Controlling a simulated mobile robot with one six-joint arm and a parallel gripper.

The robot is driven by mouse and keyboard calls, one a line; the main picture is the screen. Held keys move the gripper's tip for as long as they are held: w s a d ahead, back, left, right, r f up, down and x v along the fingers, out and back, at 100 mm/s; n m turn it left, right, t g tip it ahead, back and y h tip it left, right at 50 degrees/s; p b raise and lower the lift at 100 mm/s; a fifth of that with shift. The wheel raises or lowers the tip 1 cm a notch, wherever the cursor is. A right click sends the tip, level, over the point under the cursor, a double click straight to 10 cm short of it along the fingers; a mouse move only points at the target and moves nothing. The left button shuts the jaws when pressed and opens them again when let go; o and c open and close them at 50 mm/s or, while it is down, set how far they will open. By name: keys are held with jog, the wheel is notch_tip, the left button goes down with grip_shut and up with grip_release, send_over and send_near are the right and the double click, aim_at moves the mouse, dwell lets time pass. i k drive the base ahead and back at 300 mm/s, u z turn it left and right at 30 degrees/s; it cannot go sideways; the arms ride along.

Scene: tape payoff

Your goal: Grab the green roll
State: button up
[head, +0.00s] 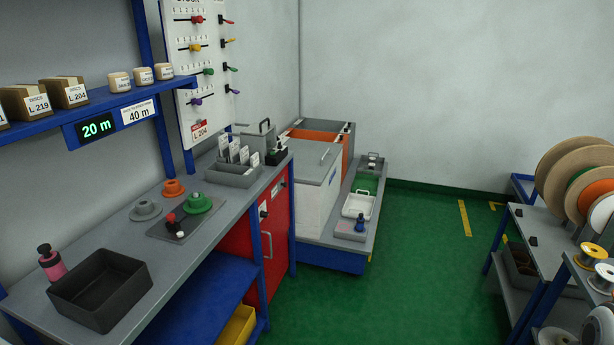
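A green flanged piece (199,205) with a raised hub sits at the edge of a dark grey plate (170,232) on the workbench at left. It looks like a hub or small spool, and I cannot tell whether it is a roll. A thin green edge (576,178) also shows between the large tan and orange-and-tan reels on the rack at far right; most of it is hidden. My gripper is not in view.
An orange hub (174,187) and a grey hub (146,211) stand near the green piece. A black tray (101,290) and a pink bottle (51,262) are nearer. A blue shelf (135,95) overhangs the bench. Green floor (410,270) between bench and rack is clear.

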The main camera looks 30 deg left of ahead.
aim_at(201, 205)
jog(key=u, duration=0.3)
jog(key=i, duration=1.55)
jog(key=u, duration=1.3)
jog(key=i, duration=1.1)
jog(key=u, duration=0.95)
jog(key=i, duration=0.5)
jog(key=u, duration=0.3)
